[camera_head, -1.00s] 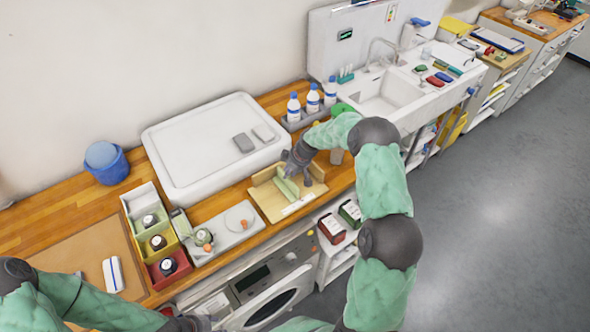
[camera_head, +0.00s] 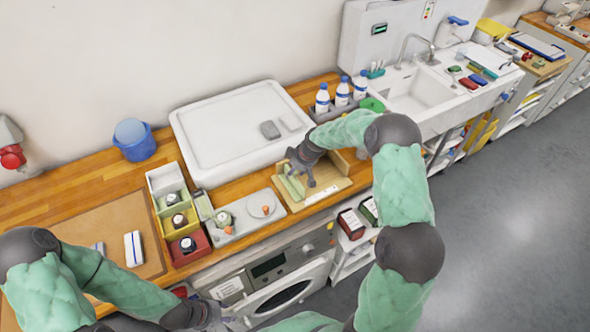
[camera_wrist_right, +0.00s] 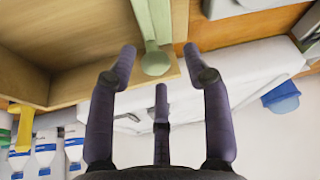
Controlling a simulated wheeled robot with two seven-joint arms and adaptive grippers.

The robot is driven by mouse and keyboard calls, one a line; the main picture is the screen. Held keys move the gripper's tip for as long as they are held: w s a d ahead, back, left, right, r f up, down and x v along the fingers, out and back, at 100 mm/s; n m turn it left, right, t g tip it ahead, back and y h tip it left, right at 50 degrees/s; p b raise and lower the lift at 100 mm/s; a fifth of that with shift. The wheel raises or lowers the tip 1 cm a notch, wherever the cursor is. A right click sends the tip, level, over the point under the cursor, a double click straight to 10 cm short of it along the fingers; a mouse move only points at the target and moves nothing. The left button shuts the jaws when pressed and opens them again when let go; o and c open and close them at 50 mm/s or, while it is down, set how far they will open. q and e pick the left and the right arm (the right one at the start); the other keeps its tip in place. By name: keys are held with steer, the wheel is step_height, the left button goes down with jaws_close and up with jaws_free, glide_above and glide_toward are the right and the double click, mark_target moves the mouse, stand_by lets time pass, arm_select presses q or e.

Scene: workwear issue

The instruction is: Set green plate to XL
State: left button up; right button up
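The green plate (camera_head: 290,187) is a pale green upright piece in a light wooden tray (camera_head: 328,193). It stands near the tray's left end in the head view. In the right wrist view the green plate (camera_wrist_right: 155,62) shows a rounded end at the tray's edge. My right gripper (camera_head: 303,168) is over the tray beside the plate. In its wrist view its dark fingers (camera_wrist_right: 160,65) are spread, with gaps to the plate's end between them. A pale strip lies on the tray's front; its marks are too small to read. My left gripper (camera_head: 215,318) is low at the front, empty as far as I see.
A white basin (camera_head: 240,95) stands behind the tray. Bottles (camera_head: 342,92) in a grey holder are at its right. Colored bins (camera_head: 187,246) and a grey tray (camera_head: 240,235) with a round dish are to the left. A washer (camera_head: 290,290) is below the counter.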

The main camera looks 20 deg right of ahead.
steer(key=shift+s+d, duration=0.1)
steer(key=v, duration=1.2)
steer(key=s+a+f+m+g, duration=0.1)
steer(key=s+a+f, duration=0.3)
steer(key=f, duration=0.2)
steer(key=s+a+f+m+y, duration=0.1)
steer(key=s+a+f+m, duration=0.1)
steer(key=s+a+f, duration=0.3)
steer(key=s+a+f+m+g, duration=0.1)
steer(key=s+a+f, duration=0.1)
steer(key=f, duration=0.5)
steer(key=s+a+f+m+g+y, duration=0.15)
steer(key=s+a+f, duration=0.3)
steer(key=s, duration=0.55)
steer(key=s+a+f+m+g+h, duration=0.1)
steer(key=s+a+f+m, duration=0.3)
steer(key=s, duration=0.6)
step_height(320, 180, down, 14)
steer(key=w+a+n+b, duration=0.1)
steer(key=w+a+b, duration=0.1)
steer(key=b, duration=1.4)
steer(key=shift+a+n+t, duration=0.35)
steer(key=shift+a, duration=0.05)
